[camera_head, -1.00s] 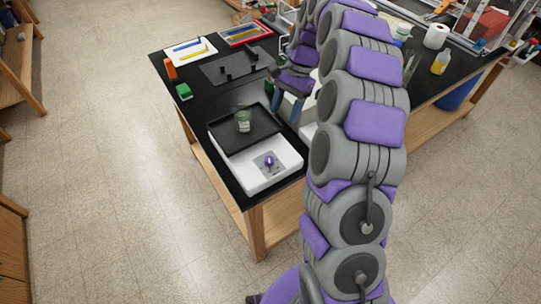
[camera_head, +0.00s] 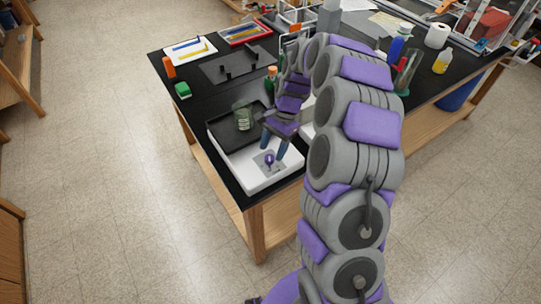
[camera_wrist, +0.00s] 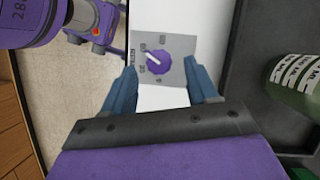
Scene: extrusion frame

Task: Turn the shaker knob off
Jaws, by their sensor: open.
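The shaker (camera_head: 262,181) is a white box with a black platform, near the front corner of the black table. Its purple knob (camera_head: 269,159) sits on a grey dial plate on the white front part. In the wrist view the knob (camera_wrist: 158,61) shows a white pointer line toward the upper left of the plate (camera_wrist: 178,74). My gripper (camera_head: 281,152) is over the shaker, just right of the knob. In the wrist view my gripper (camera_wrist: 161,75) is open, its blue fingers on either side of the knob and apart from it.
A glass jar (camera_head: 243,118) stands on the shaker's black platform, and it shows at the right of the wrist view (camera_wrist: 296,80). A green box (camera_head: 183,90) and an orange item (camera_head: 169,67) lie at the table's left edge. Bottles stand farther right.

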